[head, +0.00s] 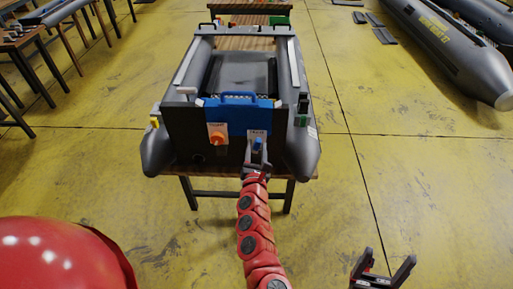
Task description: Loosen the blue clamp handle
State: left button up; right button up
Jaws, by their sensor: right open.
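A grey inflatable boat (158,150) rests on a wooden table, its dark transom facing me. On the transom, a blue clamp handle (258,143) sits on a white plate at the right, and an orange knob (217,138) sits on another plate at the left. My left gripper (257,160) is at the blue handle, with its fingers close around or just in front of it. Whether they grip it is too small to tell. My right gripper (384,262) is open and empty, low at the right, over the floor and away from the boat.
A blue case-like part (238,112) hangs over the transom top above the handle. A green part (303,108) is on the right tube. Another boat (440,40) lies at the upper right. Tables (40,35) stand at the upper left. Yellow floor is free around the table.

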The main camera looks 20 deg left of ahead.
pick_arm(q)
jog(key=o, duration=0.4)
jog(key=shift+o, duration=0.2)
jog(key=v, duration=0.8)
jog(key=shift+p, duration=0.45)
